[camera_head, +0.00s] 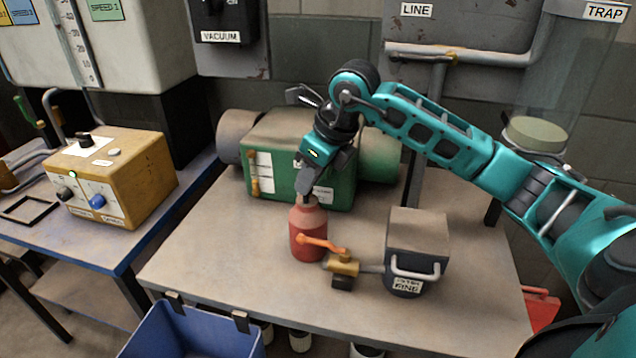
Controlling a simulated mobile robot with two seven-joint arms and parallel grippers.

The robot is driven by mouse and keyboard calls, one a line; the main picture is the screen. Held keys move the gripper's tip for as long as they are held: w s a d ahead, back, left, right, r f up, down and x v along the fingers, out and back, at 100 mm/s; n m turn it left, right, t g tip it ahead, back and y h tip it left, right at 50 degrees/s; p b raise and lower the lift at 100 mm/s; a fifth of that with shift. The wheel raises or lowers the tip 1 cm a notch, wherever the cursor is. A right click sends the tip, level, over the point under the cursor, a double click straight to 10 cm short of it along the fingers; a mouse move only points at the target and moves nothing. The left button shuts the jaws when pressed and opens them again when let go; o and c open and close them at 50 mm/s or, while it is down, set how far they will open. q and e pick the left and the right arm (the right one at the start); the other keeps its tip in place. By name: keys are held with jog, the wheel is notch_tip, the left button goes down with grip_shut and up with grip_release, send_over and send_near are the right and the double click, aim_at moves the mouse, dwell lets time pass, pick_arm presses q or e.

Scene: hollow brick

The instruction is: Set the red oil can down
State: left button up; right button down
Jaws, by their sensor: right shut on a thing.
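The red oil can (306,240) is upright at the middle of the grey table (205,250). Its base looks to be at the tabletop, but I cannot tell whether it touches. My right gripper (307,196) comes down from above and is shut on the can's narrow top, which the fingers partly hide. The can is just behind and left of a brass valve with an orange lever. My left gripper is not in view.
The brass valve (342,264) joins a dark box (416,256) on the right. A green machine (285,165) stands behind the can. A blue bin (190,335) hangs at the front edge. A yellow control box (115,178) is on the left bench. The table's left part is clear.

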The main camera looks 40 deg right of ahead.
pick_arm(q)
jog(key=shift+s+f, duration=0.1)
pick_arm(e)
jog(key=shift+a+f, duration=0.1)
jog(key=c, duration=0.9)
grip_release()
jog(key=shift+c, duration=0.2)
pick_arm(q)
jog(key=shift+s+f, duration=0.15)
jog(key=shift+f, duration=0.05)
pick_arm(e)
jog(key=shift+r+p, duration=0.3)
jog(key=shift+r, duration=0.05)
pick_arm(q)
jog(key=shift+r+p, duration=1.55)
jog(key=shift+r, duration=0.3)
pick_arm(e)
jog(key=v, duration=1.1)
jog(key=shift+r, duration=0.25)
